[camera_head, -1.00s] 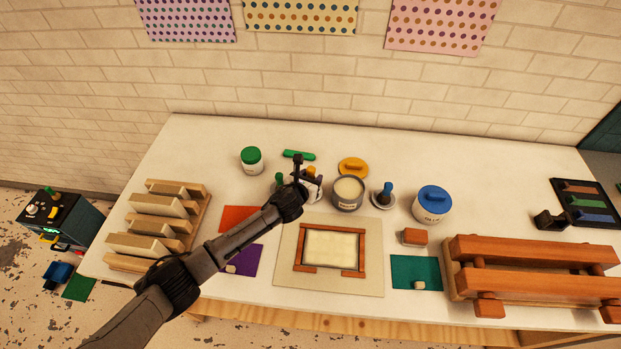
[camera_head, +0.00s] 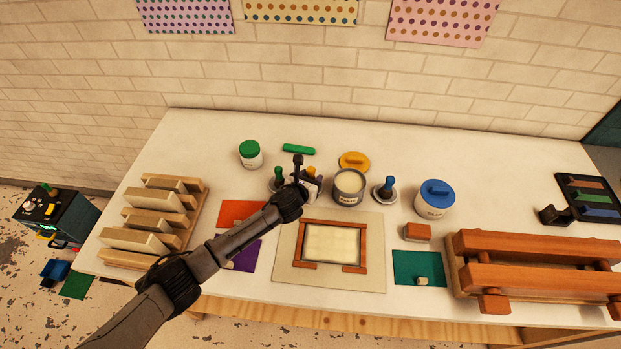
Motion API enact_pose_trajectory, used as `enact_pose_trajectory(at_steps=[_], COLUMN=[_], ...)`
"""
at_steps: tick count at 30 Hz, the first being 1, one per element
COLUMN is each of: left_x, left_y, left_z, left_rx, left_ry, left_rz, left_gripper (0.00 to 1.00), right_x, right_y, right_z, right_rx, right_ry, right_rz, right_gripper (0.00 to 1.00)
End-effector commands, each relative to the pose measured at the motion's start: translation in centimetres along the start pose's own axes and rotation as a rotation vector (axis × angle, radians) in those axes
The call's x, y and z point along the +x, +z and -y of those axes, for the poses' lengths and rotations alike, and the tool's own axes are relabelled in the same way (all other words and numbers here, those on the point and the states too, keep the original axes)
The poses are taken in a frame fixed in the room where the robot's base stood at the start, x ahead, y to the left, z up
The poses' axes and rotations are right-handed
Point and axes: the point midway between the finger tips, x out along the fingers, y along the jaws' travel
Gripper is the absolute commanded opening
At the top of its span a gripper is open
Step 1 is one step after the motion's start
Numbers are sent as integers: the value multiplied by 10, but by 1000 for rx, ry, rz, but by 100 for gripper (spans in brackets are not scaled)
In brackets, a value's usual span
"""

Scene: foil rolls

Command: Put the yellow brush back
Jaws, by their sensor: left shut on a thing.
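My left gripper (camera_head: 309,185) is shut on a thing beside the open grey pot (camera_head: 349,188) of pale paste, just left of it. The gripper hides most of what it holds; I take it to be the yellow brush, but its shape is not clear. A yellow lid (camera_head: 354,161) with a handle lies behind the pot. A green-handled brush (camera_head: 279,176) stands in a dish left of the gripper. A blue-handled brush (camera_head: 388,186) stands in a dish right of the pot. My right gripper is not in view.
A white jar with a green lid (camera_head: 250,154) and a white pot with a blue lid (camera_head: 435,199) flank the middle. A framed board (camera_head: 378,275) lies in front. A wooden rack (camera_head: 190,227) is left, a wooden press (camera_head: 530,262) right. The table's back strip is mostly clear.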

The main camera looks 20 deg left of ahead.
Motion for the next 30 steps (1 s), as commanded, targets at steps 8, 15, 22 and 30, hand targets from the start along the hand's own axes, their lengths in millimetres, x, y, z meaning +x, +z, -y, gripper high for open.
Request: enact_pose_trajectory(at_steps=[8,15,22,30], left_x=[0,2,2,4], left_y=[-1,-3,-6,-9], left_z=[0,0,0,0], left_rx=[0,1,0,0], left_ry=[0,0,0,-1], left_rz=[0,1,0,0], left_gripper=[20,20,20,20], right_x=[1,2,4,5], right_y=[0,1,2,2], right_z=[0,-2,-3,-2], right_rx=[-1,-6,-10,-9], right_ry=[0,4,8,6], right_rz=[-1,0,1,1], right_gripper=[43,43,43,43])
